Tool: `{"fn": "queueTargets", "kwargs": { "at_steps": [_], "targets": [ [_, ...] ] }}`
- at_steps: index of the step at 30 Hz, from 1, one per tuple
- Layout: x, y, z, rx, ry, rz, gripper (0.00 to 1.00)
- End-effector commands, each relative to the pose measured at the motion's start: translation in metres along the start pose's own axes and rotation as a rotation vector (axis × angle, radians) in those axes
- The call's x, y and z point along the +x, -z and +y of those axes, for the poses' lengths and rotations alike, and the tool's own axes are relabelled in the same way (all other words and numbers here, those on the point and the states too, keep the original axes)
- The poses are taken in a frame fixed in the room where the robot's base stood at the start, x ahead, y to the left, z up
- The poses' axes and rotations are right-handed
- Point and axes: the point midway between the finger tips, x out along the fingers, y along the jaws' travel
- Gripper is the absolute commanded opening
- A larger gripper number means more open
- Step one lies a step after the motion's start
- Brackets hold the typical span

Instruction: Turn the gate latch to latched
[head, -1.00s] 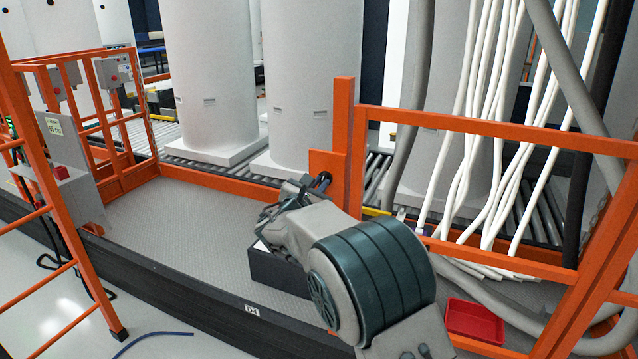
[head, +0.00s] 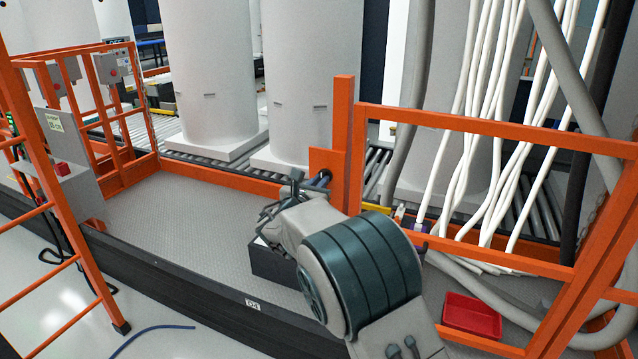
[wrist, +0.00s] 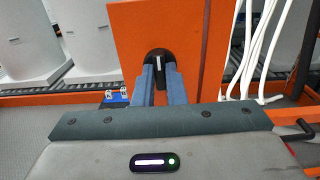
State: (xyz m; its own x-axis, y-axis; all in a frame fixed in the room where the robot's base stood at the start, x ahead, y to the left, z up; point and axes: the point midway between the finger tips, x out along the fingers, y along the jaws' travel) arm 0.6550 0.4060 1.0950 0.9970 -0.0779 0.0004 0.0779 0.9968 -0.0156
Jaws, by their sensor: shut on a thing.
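The gate latch (wrist: 157,56) is a dark round knob with a pale upright strip, set on an orange plate (wrist: 190,40) in the wrist view. The plate also shows in the head view (head: 322,158), fixed to the side of an orange gate post (head: 343,120). My gripper (wrist: 158,72) has its two blue-grey fingers at the latch, one on each side, shut on it. In the head view my gripper (head: 320,180) reaches the latch from the front left. My wrist partly hides the latch there, and its exact turn is hard to read.
A dark box (head: 275,265) and a red tray (head: 472,315) sit on the platform floor. The grey floor (head: 190,220) at left is clear.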

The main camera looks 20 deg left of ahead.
Motion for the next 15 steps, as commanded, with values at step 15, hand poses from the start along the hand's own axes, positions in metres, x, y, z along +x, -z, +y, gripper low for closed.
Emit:
{"fn": "queueTargets", "kwargs": {
  "at_steps": [15],
  "targets": [
    [-0.0036,0.0013,0.0002,0.000,-0.001,0.002,0.33]
  ]
}}
